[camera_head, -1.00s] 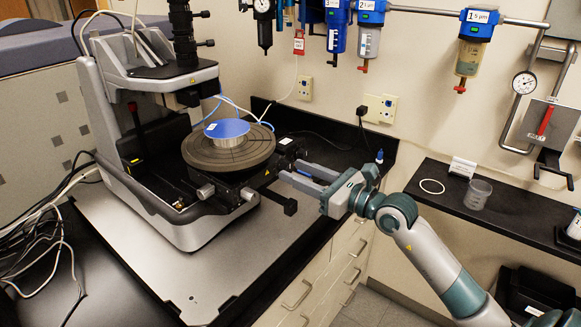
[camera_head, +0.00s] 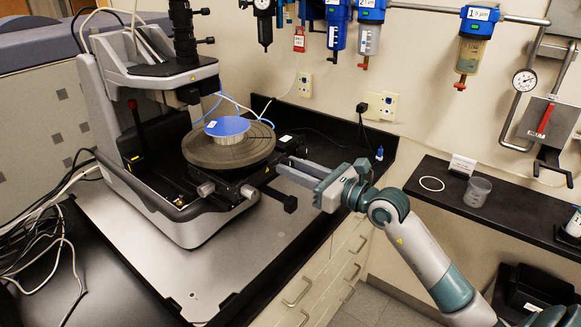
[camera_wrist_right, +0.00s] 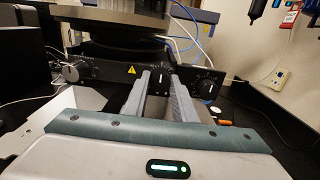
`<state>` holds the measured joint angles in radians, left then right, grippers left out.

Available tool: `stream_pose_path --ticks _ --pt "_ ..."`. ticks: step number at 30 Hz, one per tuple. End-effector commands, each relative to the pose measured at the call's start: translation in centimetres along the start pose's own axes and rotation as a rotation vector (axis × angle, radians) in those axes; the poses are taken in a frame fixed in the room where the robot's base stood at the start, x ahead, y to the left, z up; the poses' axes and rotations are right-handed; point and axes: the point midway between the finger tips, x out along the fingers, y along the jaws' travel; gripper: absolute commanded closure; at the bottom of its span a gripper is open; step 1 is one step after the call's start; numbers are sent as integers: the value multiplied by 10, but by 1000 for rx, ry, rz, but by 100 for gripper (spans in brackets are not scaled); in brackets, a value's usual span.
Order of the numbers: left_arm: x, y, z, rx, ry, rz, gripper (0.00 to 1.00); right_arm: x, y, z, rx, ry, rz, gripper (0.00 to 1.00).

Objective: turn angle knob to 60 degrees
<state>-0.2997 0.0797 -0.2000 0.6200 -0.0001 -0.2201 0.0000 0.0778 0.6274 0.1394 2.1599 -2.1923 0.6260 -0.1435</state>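The profiler (camera_head: 150,130) stands on the bench with a round dark stage (camera_head: 232,154) carrying a blue-topped disc (camera_head: 228,128). Below the stage, the wrist view shows a black front with a silver knob at left (camera_wrist_right: 70,72), a middle dial (camera_wrist_right: 160,77) and a right dial with scale marks and a white pointer line (camera_wrist_right: 208,87). I cannot read any angle or tell which one is the angle knob. My right gripper (camera_head: 281,168) is open, its fingers pointing at the front. In the wrist view the middle dial shows between the fingertips; contact cannot be told. My left gripper is out of view.
Filters (camera_head: 474,45) hang on the back wall. A clear cup (camera_head: 477,191) stands on the right-hand shelf. Cables (camera_head: 45,245) lie at the left.

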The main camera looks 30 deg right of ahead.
Motion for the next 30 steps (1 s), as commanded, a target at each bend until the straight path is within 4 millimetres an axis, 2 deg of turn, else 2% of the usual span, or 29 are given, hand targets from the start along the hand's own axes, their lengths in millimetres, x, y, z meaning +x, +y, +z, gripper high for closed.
stream_pose_path --ticks 1,2,5,8,30 --pt "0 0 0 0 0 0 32 0 0 0 0 0 0 94" --pt "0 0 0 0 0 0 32 0 0 0 0 0 0 100" --pt "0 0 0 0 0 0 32 0 0 0 9 0 0 100" --pt "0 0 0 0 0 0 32 0 0 0 105 -4 -1 100" --pt "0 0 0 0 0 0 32 0 0 0 1398 -2 2 100"
